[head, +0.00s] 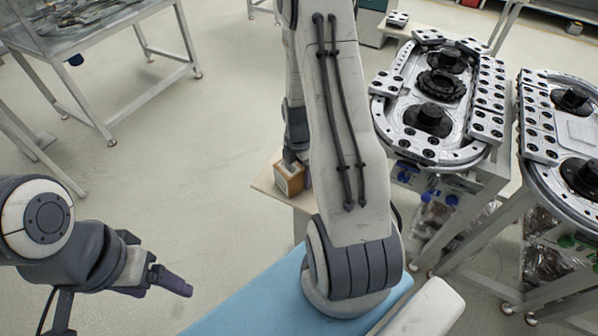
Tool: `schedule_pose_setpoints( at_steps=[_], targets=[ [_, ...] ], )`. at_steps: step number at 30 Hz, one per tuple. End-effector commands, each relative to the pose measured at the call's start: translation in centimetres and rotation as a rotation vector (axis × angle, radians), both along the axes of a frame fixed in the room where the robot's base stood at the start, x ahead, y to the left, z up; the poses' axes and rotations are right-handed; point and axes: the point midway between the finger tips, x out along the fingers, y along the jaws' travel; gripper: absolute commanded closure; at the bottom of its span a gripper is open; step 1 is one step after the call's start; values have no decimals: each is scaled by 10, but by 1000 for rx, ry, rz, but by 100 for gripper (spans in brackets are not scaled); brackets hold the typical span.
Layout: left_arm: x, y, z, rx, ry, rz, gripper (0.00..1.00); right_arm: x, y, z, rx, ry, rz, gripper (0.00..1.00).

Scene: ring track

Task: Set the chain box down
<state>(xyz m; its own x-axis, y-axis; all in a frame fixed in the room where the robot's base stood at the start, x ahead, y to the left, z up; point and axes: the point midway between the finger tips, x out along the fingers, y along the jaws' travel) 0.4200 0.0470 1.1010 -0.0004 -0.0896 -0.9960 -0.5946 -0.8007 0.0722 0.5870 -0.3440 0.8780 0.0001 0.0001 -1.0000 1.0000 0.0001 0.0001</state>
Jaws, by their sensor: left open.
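A small brown box (289,179), which looks like the chain box, is at the pale wooden surface (263,183) in the middle of the head view. My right gripper (293,160) is at the top of the box, partly hidden behind my own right arm. I cannot tell whether its fingers are closed on the box, or whether the box rests fully on the surface. My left gripper (168,281) is open and empty at the lower left, well apart from the box.
Two ring tracks with black hubs, one (428,148) nearer the middle and one (535,150) at the right edge, stand on metal frames. A glass-topped table (85,40) is at the upper left. A blue surface (255,300) lies in front. The floor left of the box is clear.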

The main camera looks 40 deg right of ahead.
Motion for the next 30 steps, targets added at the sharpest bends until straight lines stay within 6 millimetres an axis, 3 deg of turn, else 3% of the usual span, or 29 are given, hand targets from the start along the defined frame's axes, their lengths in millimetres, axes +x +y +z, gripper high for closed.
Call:
schedule_pose_setpoints(
  at_steps=[2, 3, 14, 30],
  targets=[
    [0, 0, -2, 0, 0, 0, 21, 1, 0, -3, -1, -2, 0, 100],
    [0, 0, -2, 0, 0, 0, 21, 0, 0, -2, 0, 0, 0, 1],
    [0, 0, 0, 0, 0, 0, 21, 1, 0, 4, -1, -2, 0, 0],
    [0, 0, -10, 0, 0, 0, 21, 1, -1, 103, -2, -4, 0, 0]
  ],
)
